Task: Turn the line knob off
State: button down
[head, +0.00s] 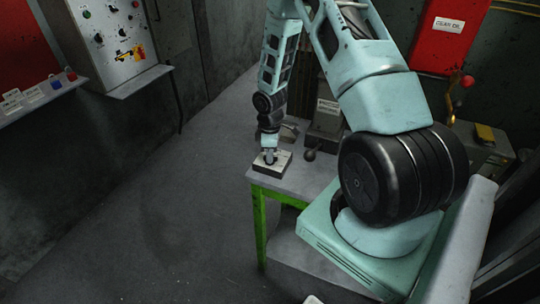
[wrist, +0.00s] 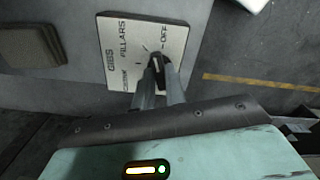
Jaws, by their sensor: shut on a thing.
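The line knob (wrist: 157,62) is a small dark knob on a white label plate (wrist: 119,42) in the wrist view. The plate reads GIBS, FILLARS or PILLARS, and OFF, plus one word partly hidden near my fingers. My gripper (wrist: 158,78) is shut on the knob, a finger on each side of it. The fingers hide much of the knob, and I cannot tell which label it points to. In the head view, my gripper (head: 269,157) points down onto the box with the plate (head: 281,164), at the near left corner of the table.
The grey table (head: 305,180) has green legs. A dark labelled box (head: 325,123) and a lever with a dark ball end (head: 310,154) stand behind the knob. A control panel (head: 108,40) is on the left wall. The floor to the left is clear.

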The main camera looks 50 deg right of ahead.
jog(key=shift+w+m+b, duration=0.1)
jog(key=shift+m+b, duration=0.4)
jog(key=shift+m, duration=1.4)
jog(key=c, duration=1.4)
grip_release()
jog(key=shift+c, duration=0.2)
jog(key=shift+r, duration=0.1)
notch_tip(320, 180, up, 17)
jog(key=b, duration=0.2)
jog(key=shift+r+b, duration=0.15)
jog(key=shift+b, duration=0.25)
